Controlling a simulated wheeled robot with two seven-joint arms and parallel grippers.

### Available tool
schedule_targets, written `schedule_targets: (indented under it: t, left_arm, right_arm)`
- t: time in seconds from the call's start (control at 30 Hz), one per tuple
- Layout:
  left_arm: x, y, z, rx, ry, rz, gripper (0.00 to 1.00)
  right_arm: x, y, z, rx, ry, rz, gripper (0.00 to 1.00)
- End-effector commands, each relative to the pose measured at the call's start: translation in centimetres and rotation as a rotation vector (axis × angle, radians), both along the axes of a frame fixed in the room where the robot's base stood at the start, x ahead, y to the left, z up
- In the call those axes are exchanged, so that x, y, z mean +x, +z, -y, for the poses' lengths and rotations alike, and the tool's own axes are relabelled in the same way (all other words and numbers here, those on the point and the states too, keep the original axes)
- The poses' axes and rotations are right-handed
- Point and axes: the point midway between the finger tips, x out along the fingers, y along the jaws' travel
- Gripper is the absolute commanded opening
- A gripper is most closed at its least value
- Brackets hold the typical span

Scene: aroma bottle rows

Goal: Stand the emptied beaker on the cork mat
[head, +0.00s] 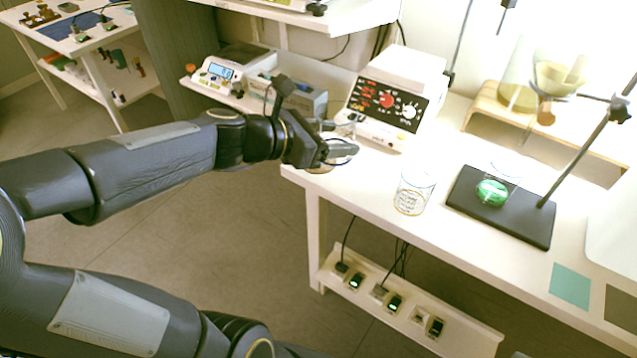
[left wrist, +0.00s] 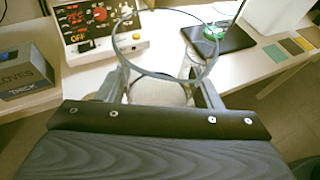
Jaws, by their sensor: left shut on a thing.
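My left gripper (head: 345,150) is shut on a clear glass beaker at the left end of the white bench, in front of the red-dialled instrument. In the left wrist view the rim of the beaker (left wrist: 165,74) shows as a wide ring, with the fingers on either side of its body. The glass looks clear and roughly upright. I cannot tell whether its base touches the bench. A pale round patch shows through the glass; I cannot tell whether it is the cork mat, and I cannot identify that mat elsewhere. My right gripper is out of view.
A printed glass vessel (head: 413,192) stands to the right. Beyond it are a black stand base (head: 530,222) with a green-lit item (head: 491,193), a teal square (head: 571,287) and a brown square (head: 621,309). The instrument (head: 386,105) stands behind. The front bench edge is near.

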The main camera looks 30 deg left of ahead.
Motion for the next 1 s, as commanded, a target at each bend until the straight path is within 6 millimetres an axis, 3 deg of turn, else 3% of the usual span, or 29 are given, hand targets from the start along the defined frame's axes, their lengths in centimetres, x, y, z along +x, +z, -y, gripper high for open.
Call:
schedule_targets:
  t: [0.03,0.23,0.6,0.8,1.0]
  left_arm:
    - [-0.4,-0.8,-0.1,0.002,0.017,0.006,0.33]
    - [-0.4,-1.1,-0.8,-0.002,0.051,-0.001,0.33]
    - [6.3,-5.1,-6.2,-0.004,0.052,-0.005,0.33]
    - [8.4,-8.7,-8.0,-0.003,0.051,-0.005,0.33]
    - [9.2,-9.6,-8.7,-0.003,0.05,-0.002,0.33]
  right_arm:
    - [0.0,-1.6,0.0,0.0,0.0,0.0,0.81]
    - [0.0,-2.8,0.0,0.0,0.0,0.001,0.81]
    - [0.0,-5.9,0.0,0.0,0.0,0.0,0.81]
    - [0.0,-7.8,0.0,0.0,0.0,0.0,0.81]
    - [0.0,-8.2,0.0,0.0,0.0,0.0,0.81]
